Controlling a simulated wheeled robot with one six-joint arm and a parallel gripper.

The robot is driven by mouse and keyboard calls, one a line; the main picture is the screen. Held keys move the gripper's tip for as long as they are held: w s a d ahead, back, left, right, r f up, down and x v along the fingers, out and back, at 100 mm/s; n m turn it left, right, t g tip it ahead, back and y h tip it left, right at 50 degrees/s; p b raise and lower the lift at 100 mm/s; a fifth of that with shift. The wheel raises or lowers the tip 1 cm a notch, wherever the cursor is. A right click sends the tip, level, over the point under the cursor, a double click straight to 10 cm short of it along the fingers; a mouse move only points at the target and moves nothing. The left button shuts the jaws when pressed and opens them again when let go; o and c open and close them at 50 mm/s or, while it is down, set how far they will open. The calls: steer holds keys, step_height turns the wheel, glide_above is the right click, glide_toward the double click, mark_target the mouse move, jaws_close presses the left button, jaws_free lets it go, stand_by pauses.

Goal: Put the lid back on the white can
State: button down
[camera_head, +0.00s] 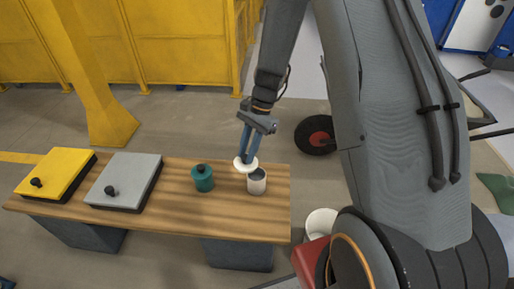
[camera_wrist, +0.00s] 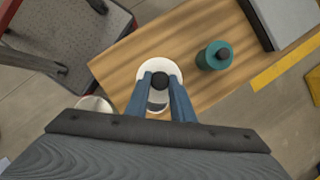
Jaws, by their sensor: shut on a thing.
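My gripper (camera_head: 247,155) is shut on the black knob of the white lid (camera_head: 245,166). The lid is a round white disc held above the table, slightly left of and behind the open white can (camera_head: 257,185). The can stands upright on the table, its dark opening showing. In the wrist view, my blue fingers pinch the knob at the gripper's tip (camera_wrist: 160,82), and the white lid (camera_wrist: 157,66) overlaps the can (camera_wrist: 157,108), which shows partly between the fingers. I cannot tell the exact height gap between lid and can.
A teal can (camera_head: 203,180) with a black-knobbed lid stands left of the white can on the wooden table (camera_head: 225,221). A grey box (camera_head: 127,177) and a yellow box (camera_head: 58,171) sit further left. A white bucket (camera_head: 320,224) stands off the table's right edge.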

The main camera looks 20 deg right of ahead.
steer(key=w+d+f+m+t+b, duration=0.2)
steer(key=d+f+m+t+b, duration=0.1)
steer(key=f+m, duration=0.6)
steer(key=shift+d+f+m+t+b, duration=0.25)
steer(key=shift+d+m+t+b, duration=0.25)
steer(key=shift+d+b, duration=0.4)
steer(key=shift+a+f, duration=0.1)
steer(key=shift+f, duration=0.05)
stand_by(1.9)
steer(key=c, duration=1)
jaws_free()
